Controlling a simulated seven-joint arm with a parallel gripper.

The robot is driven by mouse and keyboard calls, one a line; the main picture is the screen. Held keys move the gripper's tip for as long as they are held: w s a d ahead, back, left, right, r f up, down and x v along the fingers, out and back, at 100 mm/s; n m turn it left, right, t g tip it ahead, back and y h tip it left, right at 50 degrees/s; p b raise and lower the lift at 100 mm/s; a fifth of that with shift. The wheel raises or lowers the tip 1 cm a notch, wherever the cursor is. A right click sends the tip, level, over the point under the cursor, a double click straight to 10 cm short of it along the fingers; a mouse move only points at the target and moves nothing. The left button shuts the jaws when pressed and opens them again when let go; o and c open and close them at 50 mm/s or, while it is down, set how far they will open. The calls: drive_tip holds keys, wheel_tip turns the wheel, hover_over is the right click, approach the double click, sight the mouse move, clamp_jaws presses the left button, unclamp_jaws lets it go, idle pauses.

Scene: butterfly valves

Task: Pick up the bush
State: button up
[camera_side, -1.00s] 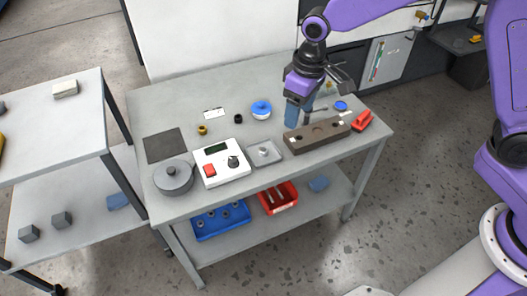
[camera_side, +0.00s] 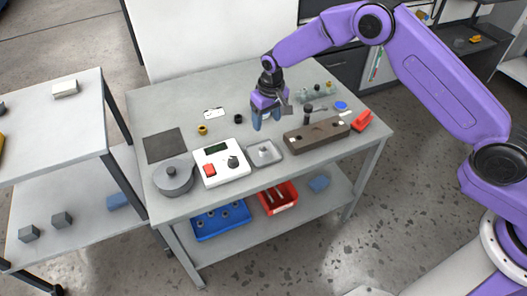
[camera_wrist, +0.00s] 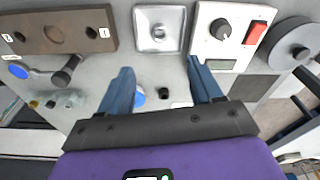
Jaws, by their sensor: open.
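Two small ring-like parts could be the bush; I cannot tell which one is meant. A black one (camera_side: 238,118) stands on the table left of my gripper, and a brass-yellow one (camera_side: 202,130) stands farther left. The black one also shows in the wrist view (camera_wrist: 163,93), between the fingers as seen there. The brass one is not visible in the wrist view. My gripper (camera_side: 266,123) is open and empty, its blue fingers pointing down above the table. The fingers also show in the wrist view (camera_wrist: 160,68).
A blue round part (camera_wrist: 138,98) is partly hidden by the left finger. A grey tray (camera_side: 264,153), a white control box (camera_side: 221,163), a brown block (camera_side: 317,135) and a grey round weight (camera_side: 173,178) line the front. A dark mat (camera_side: 164,145) lies left.

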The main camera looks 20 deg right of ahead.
sight(264, 147)
drive_tip(key=f, duration=0.4)
drive_tip(key=w+f, duration=0.1)
drive_tip(key=f, duration=0.9)
drive_tip(key=shift+w+a, duration=0.1)
drive_tip(key=shift+w, duration=0.25)
drive_tip(key=c, duration=1.2)
